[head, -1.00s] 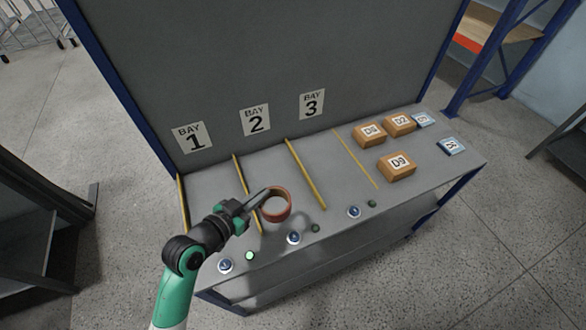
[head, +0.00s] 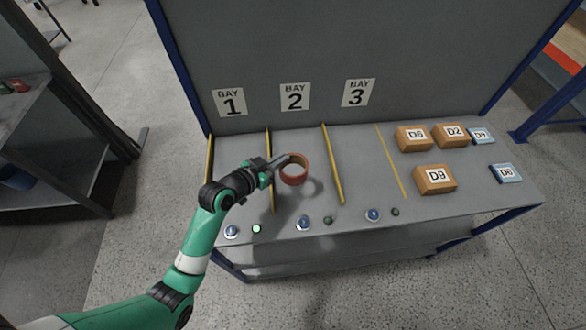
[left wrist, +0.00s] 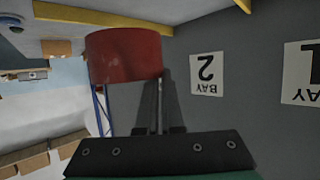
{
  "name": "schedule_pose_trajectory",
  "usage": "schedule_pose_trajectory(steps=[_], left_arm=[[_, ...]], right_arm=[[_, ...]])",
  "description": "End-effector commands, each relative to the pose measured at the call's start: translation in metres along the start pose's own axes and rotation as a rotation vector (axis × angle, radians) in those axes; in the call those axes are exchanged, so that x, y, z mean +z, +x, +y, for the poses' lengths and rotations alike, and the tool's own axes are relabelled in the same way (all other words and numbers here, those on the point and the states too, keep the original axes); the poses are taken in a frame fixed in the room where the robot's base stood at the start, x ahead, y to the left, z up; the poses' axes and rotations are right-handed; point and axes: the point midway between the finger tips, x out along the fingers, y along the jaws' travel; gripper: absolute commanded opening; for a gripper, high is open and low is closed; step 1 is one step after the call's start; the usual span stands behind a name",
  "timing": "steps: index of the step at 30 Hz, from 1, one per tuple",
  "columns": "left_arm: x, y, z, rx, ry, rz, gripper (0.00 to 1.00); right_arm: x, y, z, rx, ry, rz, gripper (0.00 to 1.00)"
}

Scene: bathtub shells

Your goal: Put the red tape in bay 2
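The red tape (head: 295,177) is a round open ring, reddish-brown in the head view. In the left wrist view the tape (left wrist: 124,55) sits at the fingertips of my left gripper (left wrist: 158,90), with the upside-down bay 2 sign (left wrist: 207,73) beyond. My right gripper is not in view.
Yellow dividers stand left (head: 269,170) and right (head: 333,165) of bay 2. Round buttons (head: 304,223) line the front edge. Brown boxes (head: 435,180) and blue boxes (head: 506,173) lie at the right. A grey back wall (head: 330,50) rises behind the bays.

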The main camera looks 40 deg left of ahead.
Motion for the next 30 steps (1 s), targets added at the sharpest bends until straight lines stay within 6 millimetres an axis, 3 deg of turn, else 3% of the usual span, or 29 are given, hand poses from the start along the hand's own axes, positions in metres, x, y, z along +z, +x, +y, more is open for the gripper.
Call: schedule_pose_trajectory(steps=[3, 8, 14, 21, 30], left_arm=[[0.02, 0.035, 0.0, 0.001, 0.0, -0.001, 0.0], [0.031, 0.061, 0.0, 0.001, 0.0, 0.001, 0.0], [0.033, 0.067, 0.0, 0.001, 0.0, 0.001, 0.0], [0.064, 0.084, 0.0, 0.0, 0.0, 0.0, 0.0], [0.065, 0.084, 0.0, 0.0, 0.0, 0.002, 0.0]], right_arm=[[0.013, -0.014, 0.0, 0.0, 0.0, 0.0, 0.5], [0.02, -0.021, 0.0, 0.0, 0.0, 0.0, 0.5], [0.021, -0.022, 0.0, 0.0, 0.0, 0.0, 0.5], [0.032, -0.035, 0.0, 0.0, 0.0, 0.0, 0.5], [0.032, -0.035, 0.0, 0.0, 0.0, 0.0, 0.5]])
